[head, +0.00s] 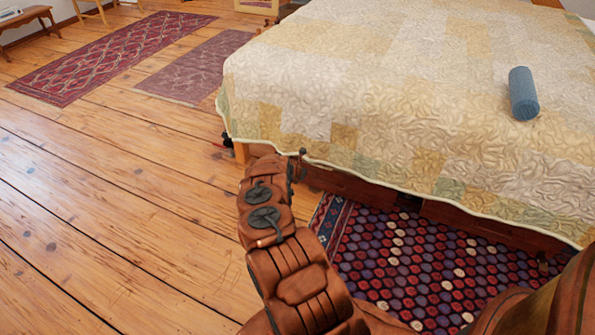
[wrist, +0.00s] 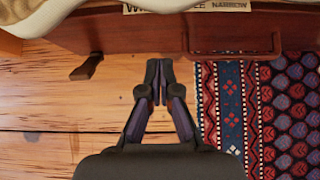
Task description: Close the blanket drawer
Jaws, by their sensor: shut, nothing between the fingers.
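A reddish-brown wooden drawer front (wrist: 110,32) with a bar handle (wrist: 232,52) crosses the top of the wrist view. A pale strip with dark lettering (wrist: 215,6) shows just behind its top edge. In the head view, reddish-brown drawer fronts (head: 352,186) show under the bed, below the hanging quilt. My gripper (wrist: 159,66) is shut and empty, its fingertips close to the drawer front, left of the handle. I cannot tell whether they touch it. In the head view, my arm largely hides the gripper and the near drawer end.
The bed's patchwork quilt (head: 400,90) overhangs the drawers, with a blue roll (head: 523,93) on top. A patterned rug (head: 400,260) lies before the bed. A small dark wooden piece (wrist: 87,67) is on the floor left of my gripper. Plank floor (head: 110,210) is clear at left.

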